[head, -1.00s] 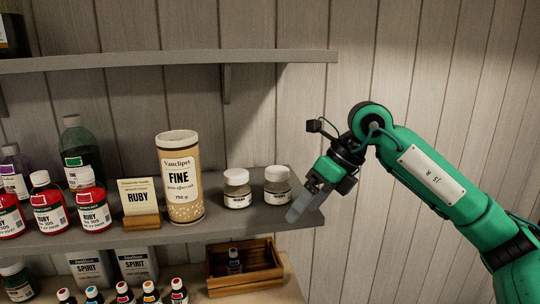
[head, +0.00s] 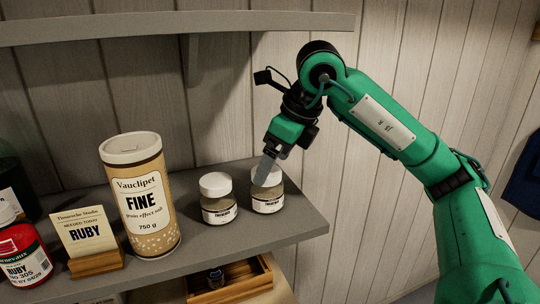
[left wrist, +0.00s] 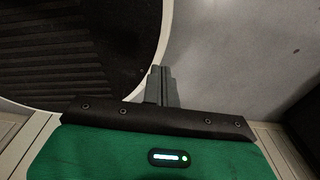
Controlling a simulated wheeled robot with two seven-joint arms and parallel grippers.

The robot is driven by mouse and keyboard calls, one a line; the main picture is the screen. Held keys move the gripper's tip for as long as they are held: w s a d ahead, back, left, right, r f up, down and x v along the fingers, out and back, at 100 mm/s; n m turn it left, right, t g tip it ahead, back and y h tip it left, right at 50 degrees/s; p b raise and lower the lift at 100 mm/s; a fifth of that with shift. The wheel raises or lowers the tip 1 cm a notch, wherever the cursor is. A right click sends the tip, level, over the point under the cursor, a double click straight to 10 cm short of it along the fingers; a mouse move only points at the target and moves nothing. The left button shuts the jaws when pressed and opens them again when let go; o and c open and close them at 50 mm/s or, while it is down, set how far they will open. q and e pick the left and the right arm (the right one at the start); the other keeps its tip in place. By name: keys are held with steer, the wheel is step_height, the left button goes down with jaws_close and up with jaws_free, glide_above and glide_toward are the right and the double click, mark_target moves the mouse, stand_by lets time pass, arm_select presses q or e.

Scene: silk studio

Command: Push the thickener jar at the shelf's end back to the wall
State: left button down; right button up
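Two small glass jars with white lids and dark-lettered labels stand upright near the right end of the grey shelf (head: 290,231) in the head view. The thickener jar at the end (head: 268,203) is right of the other jar (head: 218,210), with a small gap between them. My right gripper (head: 264,170) points down at the end jar, its fingers together and overlapping the lid's left part. I cannot tell whether they touch it. My left gripper shows only in the left wrist view (left wrist: 160,72), fingers together with nothing between them.
An upper shelf (head: 130,27) runs above. A wooden crate (head: 235,289) sits below. Bare shelf lies right of the end jar.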

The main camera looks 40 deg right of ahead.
mark_target(264, 186)
steer(key=shift+s, duration=0.15)
steer(key=shift+a+f, duration=0.1)
steer(key=shift+f, duration=0.25)
steer(key=p+x, duration=0.2)
steer(key=x, duration=0.3)
steer(key=shift+w+f, duration=0.3)
steer(key=shift+f, duration=0.05)
steer(key=shift+w+a+f, duration=0.15)
steer(key=shift+w+f, duration=0.05)
steer(key=shift+f, duration=0.25)
arm_select(q)
steer(key=shift+w+r, duration=0.3)
steer(key=shift+r, duration=0.2)
steer(key=shift+w+r, duration=0.25)
steer(key=shift+r, duration=0.25)
